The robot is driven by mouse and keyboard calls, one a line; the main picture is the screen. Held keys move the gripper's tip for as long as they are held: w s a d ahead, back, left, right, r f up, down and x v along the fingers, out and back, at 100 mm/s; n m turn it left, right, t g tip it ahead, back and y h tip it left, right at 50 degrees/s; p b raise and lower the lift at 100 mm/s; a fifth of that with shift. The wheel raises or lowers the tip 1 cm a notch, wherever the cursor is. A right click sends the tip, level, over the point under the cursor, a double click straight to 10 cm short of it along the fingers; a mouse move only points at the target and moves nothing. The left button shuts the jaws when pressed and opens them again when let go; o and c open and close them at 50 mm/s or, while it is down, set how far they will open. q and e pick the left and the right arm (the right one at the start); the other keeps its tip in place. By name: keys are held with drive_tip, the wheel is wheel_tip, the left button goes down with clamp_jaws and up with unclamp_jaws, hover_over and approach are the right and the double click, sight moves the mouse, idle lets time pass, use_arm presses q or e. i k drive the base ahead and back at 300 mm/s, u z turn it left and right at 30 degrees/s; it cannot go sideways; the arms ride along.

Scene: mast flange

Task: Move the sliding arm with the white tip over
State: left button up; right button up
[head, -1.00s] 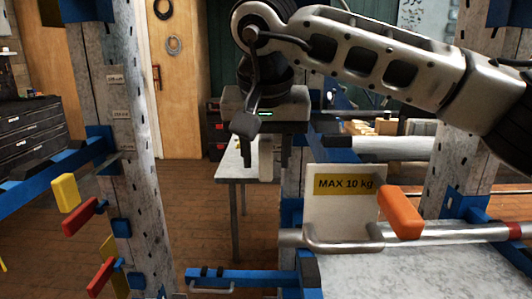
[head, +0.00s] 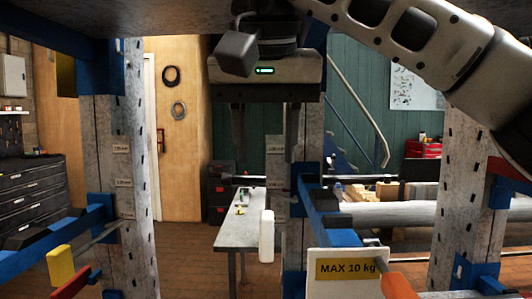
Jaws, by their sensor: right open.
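The white tip (head: 266,236) is a small upright block in the middle of the head view, left of a grey post. A blue arm (head: 322,208) runs beside it on the right; the join between them is not clear. My right gripper (head: 266,148) points down above the white tip in the picture. Its two dark fingers are spread wide with nothing between them, and a clear gap separates them from the tip. My left gripper is not in view.
A grey post (head: 296,215) stands behind the right finger. A white "MAX 10 kg" plate (head: 345,285) and an orange tip (head: 398,286) are at lower right. A yellow tip (head: 61,267) and red tip (head: 70,284) are at lower left. A grey slab overhangs the top.

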sight(341, 268)
drive_tip(key=k, duration=1)
